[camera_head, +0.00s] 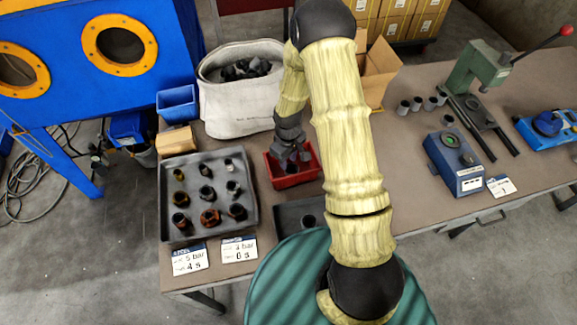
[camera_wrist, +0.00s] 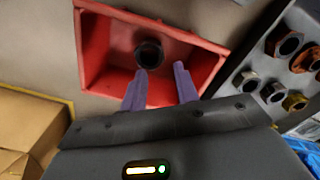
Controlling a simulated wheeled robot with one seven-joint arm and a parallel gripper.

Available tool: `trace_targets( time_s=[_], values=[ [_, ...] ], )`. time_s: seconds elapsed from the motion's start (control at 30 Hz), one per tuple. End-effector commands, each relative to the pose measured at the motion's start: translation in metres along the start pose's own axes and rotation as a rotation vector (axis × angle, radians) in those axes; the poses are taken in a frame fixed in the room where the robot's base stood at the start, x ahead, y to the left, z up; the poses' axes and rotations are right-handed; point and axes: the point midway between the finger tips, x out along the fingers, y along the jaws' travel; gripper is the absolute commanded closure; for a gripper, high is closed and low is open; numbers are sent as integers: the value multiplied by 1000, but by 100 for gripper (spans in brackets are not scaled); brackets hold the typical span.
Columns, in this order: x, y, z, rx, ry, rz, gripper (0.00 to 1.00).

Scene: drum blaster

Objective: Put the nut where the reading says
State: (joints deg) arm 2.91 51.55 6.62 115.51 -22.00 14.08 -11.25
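A dark nut (camera_wrist: 149,54) lies in a red bin (camera_wrist: 95,50), seen from above in the wrist view. My gripper (camera_wrist: 160,69) is open, its two purple fingers apart and pointing into the bin. The nut is just beyond the fingertips, nearer the left one; contact cannot be told. In the head view my gripper (camera_head: 291,158) is over the red bin (camera_head: 292,182). A blue gauge box (camera_head: 454,163) with a small green display (camera_head: 450,139) stands on the right; its reading is too small to read.
A grey tray (camera_head: 165,200) of several nuts and fittings stands left of the bin. A dark tray (camera_head: 287,217) lies in front. A white sack (camera_head: 240,105) and green press (camera_head: 480,65) stand behind.

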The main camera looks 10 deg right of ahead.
Motion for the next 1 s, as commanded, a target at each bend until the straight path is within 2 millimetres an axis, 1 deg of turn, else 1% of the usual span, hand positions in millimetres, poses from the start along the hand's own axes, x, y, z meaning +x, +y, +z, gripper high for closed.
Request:
trace_targets(
  time_s=[0.03, 0.2, 0.3, 0.4, 0.53, 1.0],
  values=[
    [-8, 0, -1, 0, 4, 2, 70],
    [-36, 0, 0, 2, 3, 1, 70],
    [-49, 1, 0, 1, 2, 2, 70],
    [-57, 0, 0, 0, 1, 0, 70],
    [-61, 0, 0, 0, 0, 0, 70],
    [-61, 0, 0, 0, 0, 0, 70]
  ],
)
